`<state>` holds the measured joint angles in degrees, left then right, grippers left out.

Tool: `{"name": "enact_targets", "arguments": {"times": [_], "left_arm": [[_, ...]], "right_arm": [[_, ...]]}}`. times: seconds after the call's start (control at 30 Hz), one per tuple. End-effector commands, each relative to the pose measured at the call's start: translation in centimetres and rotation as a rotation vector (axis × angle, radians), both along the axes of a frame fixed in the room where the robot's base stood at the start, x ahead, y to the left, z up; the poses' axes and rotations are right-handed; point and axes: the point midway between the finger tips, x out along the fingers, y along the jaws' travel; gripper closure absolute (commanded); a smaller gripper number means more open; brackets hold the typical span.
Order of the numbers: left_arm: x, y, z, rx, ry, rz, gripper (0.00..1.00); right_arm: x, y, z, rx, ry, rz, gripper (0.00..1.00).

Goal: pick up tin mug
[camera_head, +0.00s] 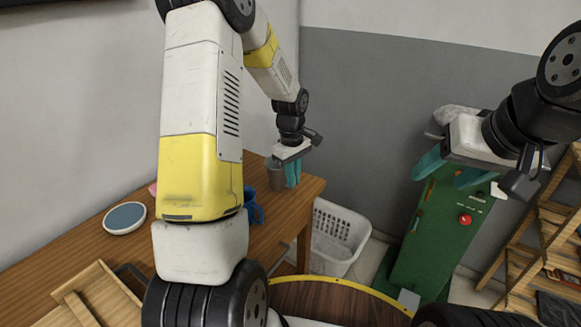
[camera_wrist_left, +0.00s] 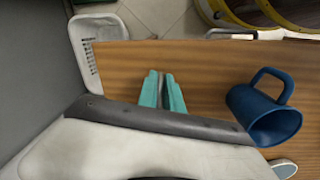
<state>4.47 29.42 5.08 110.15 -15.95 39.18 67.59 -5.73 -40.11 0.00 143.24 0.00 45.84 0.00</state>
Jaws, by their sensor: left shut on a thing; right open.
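The tin mug (camera_head: 275,174) is a grey metal cup near the far end of the wooden table (camera_head: 292,208). My left gripper (camera_head: 292,176) is at its right side, with teal fingers pointing down and closed on it. In the left wrist view the fingertips (camera_wrist_left: 162,92) are close together with a narrow grey strip between them; the rest of the mug is hidden there. I cannot tell whether the mug is off the tabletop. My right gripper (camera_head: 450,170) is open and empty, away to the right of the table.
A blue mug (camera_wrist_left: 262,112) stands on the table near my left gripper, partly behind my arm in the head view (camera_head: 254,212). A round white-rimmed dish (camera_head: 125,217) and a wooden tray (camera_head: 98,296) are at left. A white basket (camera_head: 336,238) stands on the floor beyond the table edge.

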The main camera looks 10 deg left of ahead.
Motion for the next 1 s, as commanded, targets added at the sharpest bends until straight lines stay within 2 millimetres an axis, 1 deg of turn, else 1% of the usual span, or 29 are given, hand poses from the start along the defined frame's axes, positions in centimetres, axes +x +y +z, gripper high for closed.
{"name": "enact_targets", "arguments": {"times": [0.27, 0.37, 0.47, 0.7, 0.8, 0.9, 1.0], "left_arm": [[0.0, 0.0, 0.1, -0.001, -0.001, 0.0, 1.0], [0.1, 0.0, 0.6, 0.001, -0.003, 0.0, 1.0], [0.1, 0.0, 2.2, 0.0, -0.005, 0.001, 1.0], [0.1, 0.0, 7.1, 0.0, -0.005, 0.0, 1.0], [0.1, 0.0, 8.6, 0.0, -0.004, 0.0, 1.0], [0.1, 0.0, 9.6, -0.001, -0.003, 0.0, 1.0], [0.0, 0.0, 10.0, 0.0, -0.001, 0.0, 1.0]], "right_arm": [[0.0, 0.0, 0.0, 0.0, 0.0, 0.0, 0.41], [0.0, 0.0, 0.0, 0.0, 0.0, 0.0, 0.41], [0.0, 0.0, 0.0, 0.0, 0.0, 0.0, 0.41], [0.0, 0.0, 0.0, 0.0, 0.0, 0.0, 0.41], [0.0, 0.0, 0.0, 0.0, 0.0, 0.0, 0.41], [0.0, 0.0, 0.0, 0.0, 0.0, 0.0, 0.41], [0.0, 0.0, 0.0, 0.0, 0.0, 0.0, 0.41]]}}
